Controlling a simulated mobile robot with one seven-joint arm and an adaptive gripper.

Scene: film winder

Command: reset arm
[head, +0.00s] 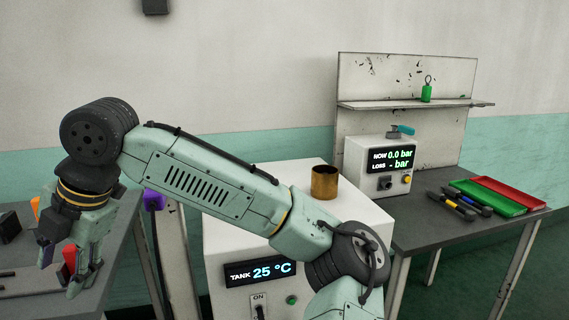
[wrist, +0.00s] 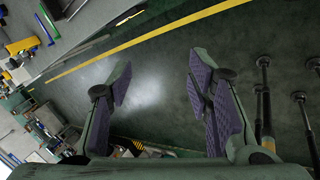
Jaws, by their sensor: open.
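My arm reaches across the head view from the lower right to the left. My gripper (head: 68,277) hangs at its left end over the left table (head: 95,300), pointing down. In the wrist view my gripper (wrist: 155,95) has its two purple-padded fingers spread wide apart with nothing between them. Behind the fingers the wrist view shows dark green floor (wrist: 160,70) with a yellow line. In the head view a red object (head: 69,257) shows beside the fingers; whether they touch it I cannot tell.
A white tank cabinet (head: 225,235) reading 25 °C carries a brass cup (head: 325,183). A pressure box (head: 365,160) stands on the right table (head: 415,225) with green (head: 490,197) and red (head: 512,192) trays and screwdriver-like tools. A purple object (head: 153,200) is near the left table.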

